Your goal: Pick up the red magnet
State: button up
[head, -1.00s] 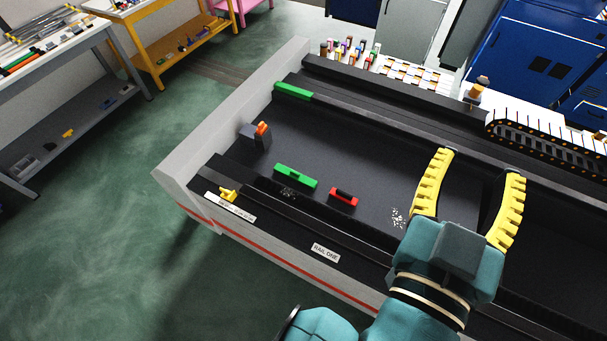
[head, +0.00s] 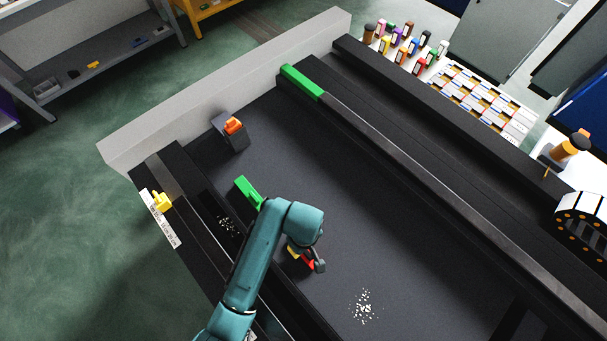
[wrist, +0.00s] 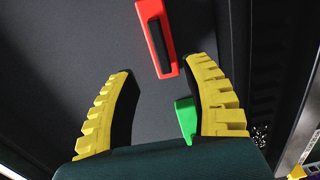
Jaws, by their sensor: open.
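The red magnet (wrist: 158,40) is a red bar with a black handle strip. In the wrist view it lies on the dark floor of the rack, at top centre, just ahead of and between the fingertips. In the head view only part of the red magnet (head: 308,263) shows beneath my arm. My gripper (wrist: 162,65) is open and empty, with its yellow ridged fingers spread wide. In the head view my gripper (head: 294,254) is mostly hidden by my wrist.
A green block (head: 246,191) lies near the magnet; it also shows partly behind the right finger in the wrist view (wrist: 184,117). An orange piece (head: 233,126) sits on a dark block. Black rails (head: 420,185) flank the floor. White specks (head: 364,306) lie to the right.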

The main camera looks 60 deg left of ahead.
notch_tip(320, 180, down, 9)
jog(key=shift+s+b, duration=0.1)
jog(key=shift+b, duration=0.45)
grip_shut()
